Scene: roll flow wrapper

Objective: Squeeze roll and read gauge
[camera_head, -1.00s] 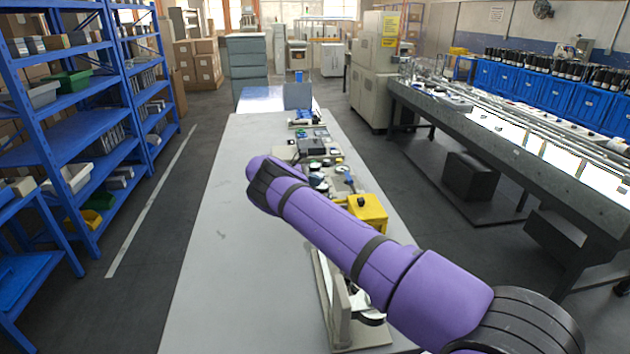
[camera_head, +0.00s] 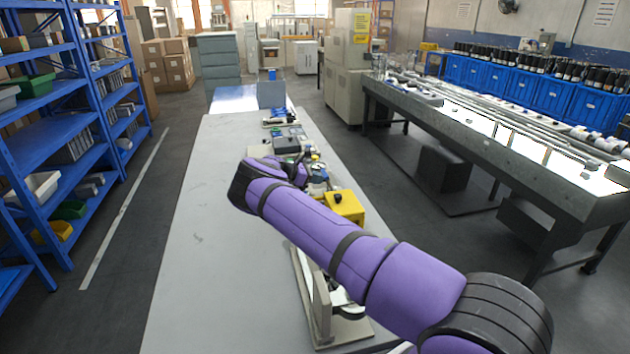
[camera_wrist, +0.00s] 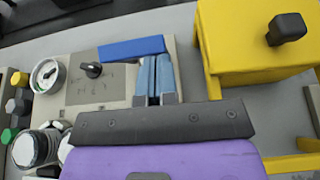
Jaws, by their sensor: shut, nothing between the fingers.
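The gauge reading is too small to tell. No roll can be clearly identified. In the head view my purple arm hides part of the bench equipment.
A yellow box (camera_head: 345,206) with a black knob stands right of my gripper; it also shows in the wrist view (camera_wrist: 235,50). Several coloured buttons (camera_wrist: 14,108) line the panel's left side. The grey bench (camera_head: 205,215) is clear at left.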

